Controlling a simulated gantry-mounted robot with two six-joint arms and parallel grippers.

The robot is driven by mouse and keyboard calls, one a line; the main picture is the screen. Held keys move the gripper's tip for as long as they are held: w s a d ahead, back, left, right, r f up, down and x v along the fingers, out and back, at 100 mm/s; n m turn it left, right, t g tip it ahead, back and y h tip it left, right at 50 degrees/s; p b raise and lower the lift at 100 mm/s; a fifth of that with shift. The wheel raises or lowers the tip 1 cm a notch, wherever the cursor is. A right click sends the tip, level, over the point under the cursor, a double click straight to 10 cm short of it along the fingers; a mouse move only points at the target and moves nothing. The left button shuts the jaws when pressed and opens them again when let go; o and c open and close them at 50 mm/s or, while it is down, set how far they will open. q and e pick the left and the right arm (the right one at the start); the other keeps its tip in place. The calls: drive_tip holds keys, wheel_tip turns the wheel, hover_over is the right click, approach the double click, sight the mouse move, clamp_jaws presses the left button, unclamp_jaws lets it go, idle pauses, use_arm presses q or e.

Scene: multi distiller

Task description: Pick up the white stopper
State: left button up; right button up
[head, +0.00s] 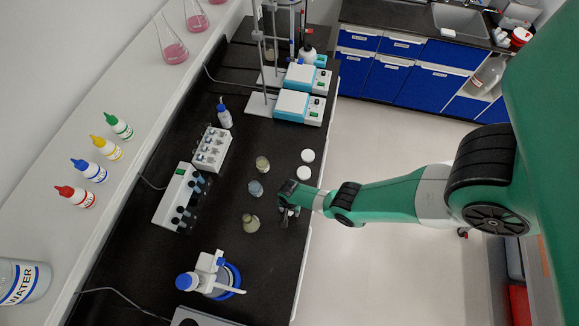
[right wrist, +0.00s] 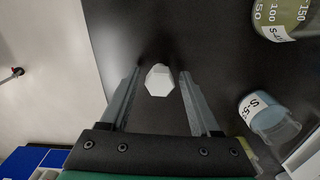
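A white faceted stopper (right wrist: 158,82) shows in the right wrist view. It is on the black bench top (right wrist: 135,30), between the two fingers of my right gripper (right wrist: 158,88), with a gap on each side. My right gripper is open and holds nothing. In the head view, my right gripper (head: 289,210) is low over the right edge of the black bench, and the stopper under it is hidden or too small to make out. Two white round pieces (head: 307,155) (head: 303,172) lie on the bench beyond the gripper. My left gripper is not in view.
Three small glass vessels (head: 262,164) (head: 255,188) (head: 250,223) stand just left of the right gripper.

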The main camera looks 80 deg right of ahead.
clamp_jaws()
